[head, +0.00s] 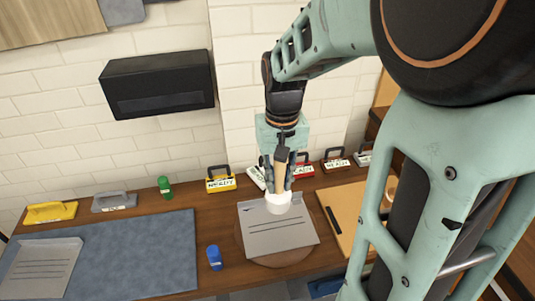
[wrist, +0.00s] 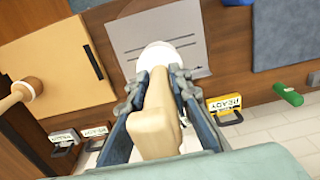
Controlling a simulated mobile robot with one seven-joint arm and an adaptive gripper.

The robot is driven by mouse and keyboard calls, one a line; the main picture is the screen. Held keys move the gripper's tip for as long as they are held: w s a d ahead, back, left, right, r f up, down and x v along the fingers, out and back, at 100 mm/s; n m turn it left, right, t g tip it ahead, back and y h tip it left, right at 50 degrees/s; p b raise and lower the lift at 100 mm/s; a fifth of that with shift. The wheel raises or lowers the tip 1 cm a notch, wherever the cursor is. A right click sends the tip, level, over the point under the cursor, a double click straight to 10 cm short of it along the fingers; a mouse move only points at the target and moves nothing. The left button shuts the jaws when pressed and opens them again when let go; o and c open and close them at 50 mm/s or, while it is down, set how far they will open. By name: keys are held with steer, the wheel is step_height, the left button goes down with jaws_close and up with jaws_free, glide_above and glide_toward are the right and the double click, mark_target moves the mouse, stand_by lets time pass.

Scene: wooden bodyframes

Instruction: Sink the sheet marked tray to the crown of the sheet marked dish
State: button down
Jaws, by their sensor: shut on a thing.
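My gripper (head: 279,180) is shut on a tan-handled tool (wrist: 158,112) with a round white head (head: 278,203). The white head is over the upper part of a grey sheet (head: 277,236); I cannot tell if it touches it. This sheet lies on a round brown board (head: 290,258) and has several dark lines. It also shows in the wrist view (wrist: 192,30), partly behind the white head. A second grey sheet (head: 42,268) with dark lines lies on the blue mat (head: 140,250) at the left. I cannot read "tray" or "dish" on either sheet.
A blue cylinder (head: 214,258) stands between mat and round board. A green cylinder (head: 164,187) and several tagged handled blocks, one yellow (head: 220,181), line the back by the wall. A tan board (head: 352,215) with a dark bar is right. A black box (head: 157,84) hangs above.

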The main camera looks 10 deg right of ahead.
step_height(320, 180, down, 9)
steer(key=b, duration=0.7)
steer(key=shift+f, duration=0.2)
step_height(320, 180, up, 9)
steer(key=p, duration=0.7)
steer(key=shift+r+p, duration=0.1)
steer(key=shift+p, duration=0.2)
